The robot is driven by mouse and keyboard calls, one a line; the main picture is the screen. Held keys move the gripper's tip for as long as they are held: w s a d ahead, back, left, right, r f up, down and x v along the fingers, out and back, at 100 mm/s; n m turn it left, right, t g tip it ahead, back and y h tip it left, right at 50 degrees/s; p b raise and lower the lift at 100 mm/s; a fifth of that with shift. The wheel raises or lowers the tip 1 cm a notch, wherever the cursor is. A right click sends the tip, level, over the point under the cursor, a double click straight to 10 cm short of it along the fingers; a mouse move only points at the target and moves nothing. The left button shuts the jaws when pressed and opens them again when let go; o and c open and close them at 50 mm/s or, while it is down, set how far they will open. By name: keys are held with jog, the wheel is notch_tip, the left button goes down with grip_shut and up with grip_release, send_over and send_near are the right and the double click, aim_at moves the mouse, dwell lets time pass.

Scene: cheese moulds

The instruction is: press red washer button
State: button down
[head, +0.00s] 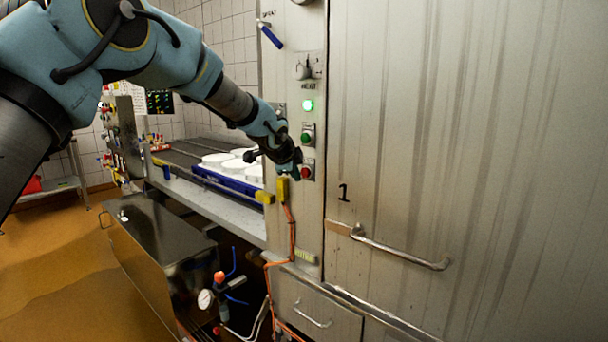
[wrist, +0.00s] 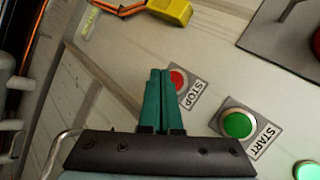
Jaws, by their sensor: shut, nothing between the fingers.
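The red button (head: 306,172) sits on the narrow metal control panel, below a green button (head: 306,138). In the wrist view the red button (wrist: 178,80) is on a plate marked STOP, and the green button (wrist: 238,124) is on a plate marked START. My gripper (head: 297,168) is at the panel just left of the red button. In the wrist view my gripper (wrist: 160,72) has its teal fingers together and empty, with the tips beside the red button and covering its left part. I cannot tell whether the fingertips touch the button.
A lit green lamp (head: 308,105) is above the buttons. A yellow connector (head: 283,189) with an orange cable hangs below my gripper. A large metal door (head: 470,130) with a handle (head: 400,250) stands to the right. White moulds (head: 218,160) sit on a conveyor at left.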

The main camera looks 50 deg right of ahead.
jog(key=shift+d, duration=0.15)
jog(key=shift+d, duration=0.3)
jog(key=shift+d+p, duration=0.5)
dwell(0.7)
jog(key=shift+a, duration=0.1)
jog(key=shift+a+b, duration=0.45)
jog(key=shift+a, duration=0.35)
jog(key=shift+w+a+b, duration=0.1)
jog(key=shift+a+b, duration=0.65)
jog(key=shift+a, duration=1.75)
